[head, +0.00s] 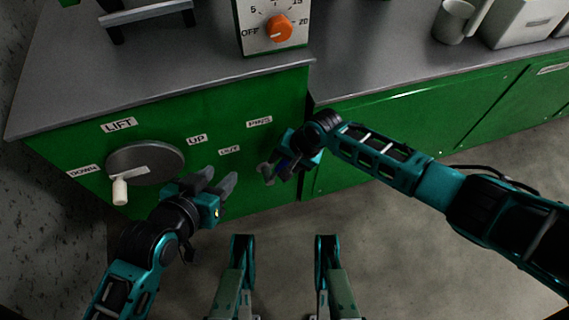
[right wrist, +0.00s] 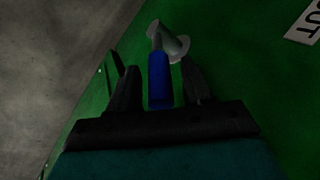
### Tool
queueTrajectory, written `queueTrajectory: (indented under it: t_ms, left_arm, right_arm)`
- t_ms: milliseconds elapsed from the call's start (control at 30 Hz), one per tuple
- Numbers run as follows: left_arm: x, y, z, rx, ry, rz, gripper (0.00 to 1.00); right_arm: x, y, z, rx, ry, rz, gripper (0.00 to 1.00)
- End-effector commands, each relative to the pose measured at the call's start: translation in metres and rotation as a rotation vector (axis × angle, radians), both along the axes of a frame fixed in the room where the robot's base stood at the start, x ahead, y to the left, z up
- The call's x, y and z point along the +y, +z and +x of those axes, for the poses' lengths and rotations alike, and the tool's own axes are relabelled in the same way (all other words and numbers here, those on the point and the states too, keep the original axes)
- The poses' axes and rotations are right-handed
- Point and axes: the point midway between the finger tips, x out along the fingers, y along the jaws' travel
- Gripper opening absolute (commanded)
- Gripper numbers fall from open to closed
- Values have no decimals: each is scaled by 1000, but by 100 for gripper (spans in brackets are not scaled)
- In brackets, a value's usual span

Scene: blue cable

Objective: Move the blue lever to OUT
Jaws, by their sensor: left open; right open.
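The blue lever (right wrist: 160,78) sticks out from a pale round mount (right wrist: 172,45) on the green panel. In the right wrist view its blue handle lies between the two fingers of my right gripper (right wrist: 158,78), which are open with a gap on each side. In the head view my right gripper (head: 272,170) is at the panel's right end, and a bit of blue shows at it. A label ending in "UT" (right wrist: 306,22) is at the upper right of the wrist view. My left gripper (head: 218,180) is open and empty before the panel.
A grey wheel (head: 146,160) with a white knob (head: 120,190) is on the panel's left, with LIFT (head: 119,124), UP (head: 197,140) and DOWN (head: 84,170) labels. An orange dial (head: 280,29) stands on the grey counter (head: 190,55). The floor in front is clear.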

Motion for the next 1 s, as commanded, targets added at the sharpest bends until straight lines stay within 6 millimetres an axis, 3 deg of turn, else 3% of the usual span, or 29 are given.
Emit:
queueTrajectory:
  t_ms: [300, 800, 1000]
  left_arm:
    - [0, 2, 2, -6, 1, 0, 43]
    - [2, 1, 2, -5, 3, 2, 43]
    - [2, -1, 0, 0, 4, 1, 43]
  right_arm:
    - [1, -1, 1, -1, 0, 1, 49]
    - [0, -1, 0, -1, 0, 0, 1]
    - [0, -2, 0, -1, 0, 0, 0]
